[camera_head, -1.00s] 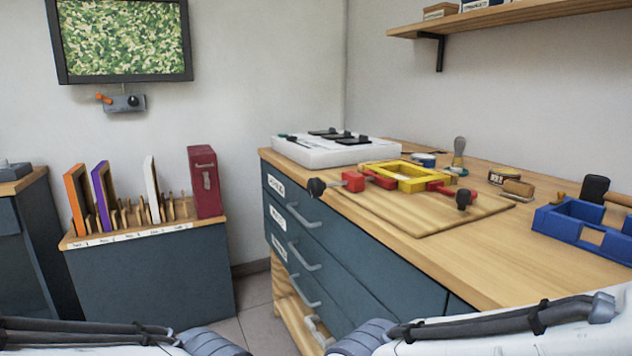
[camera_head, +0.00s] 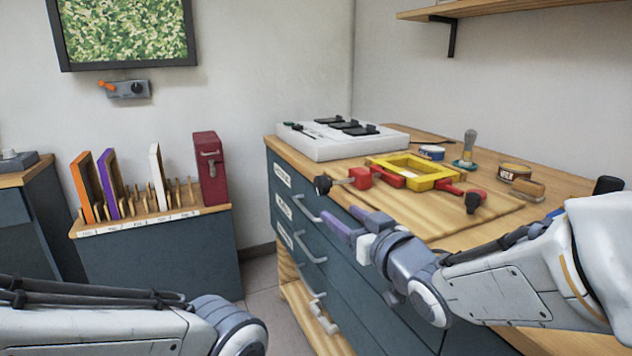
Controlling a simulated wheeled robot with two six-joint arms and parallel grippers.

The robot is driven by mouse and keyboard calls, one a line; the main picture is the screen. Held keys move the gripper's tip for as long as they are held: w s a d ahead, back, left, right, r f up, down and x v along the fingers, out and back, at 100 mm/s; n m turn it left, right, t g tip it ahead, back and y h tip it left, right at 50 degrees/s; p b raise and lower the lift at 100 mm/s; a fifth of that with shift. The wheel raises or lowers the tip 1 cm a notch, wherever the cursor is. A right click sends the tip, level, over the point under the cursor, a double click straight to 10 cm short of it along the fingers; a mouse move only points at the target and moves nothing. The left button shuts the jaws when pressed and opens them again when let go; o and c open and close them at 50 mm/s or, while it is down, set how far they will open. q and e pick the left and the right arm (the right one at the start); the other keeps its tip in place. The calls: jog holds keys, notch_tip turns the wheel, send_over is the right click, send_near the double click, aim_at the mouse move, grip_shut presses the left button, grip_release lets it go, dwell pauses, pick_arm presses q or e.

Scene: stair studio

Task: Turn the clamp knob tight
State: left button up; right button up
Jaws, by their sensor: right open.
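The clamp has red blocks (camera_head: 388,179) set against a yellow frame (camera_head: 425,172) on a wooden board (camera_head: 450,221) on the bench. One black knob (camera_head: 323,185) sticks out at the clamp's left end, past the bench's front edge. Another black knob (camera_head: 474,202) is at the right end. My right gripper (camera_head: 346,222) is open and empty, in front of the bench edge, below and a little right of the left knob, apart from it. My left arm (camera_head: 130,328) comes in at the lower left; its gripper is out of view.
A white tray (camera_head: 340,147) with black items stands at the bench's back left. Drawer handles (camera_head: 305,246) stick out below the bench top. A low rack (camera_head: 140,222) with coloured panels stands left.

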aim_at(325, 190)
jog(key=shift+t, duration=0.3)
jog(key=x, duration=0.3)
jog(key=r+b+x, duration=0.1)
jog(key=x, duration=0.3)
jog(key=r+x, duration=0.1)
jog(key=x, duration=0.2)
jog(key=shift+w+b, duration=0.25)
jog(key=shift+b, duration=0.1)
jog(key=c, duration=0.9)
jog(key=shift+a+y, duration=0.1)
jog(key=shift+y, duration=0.2)
grip_shut()
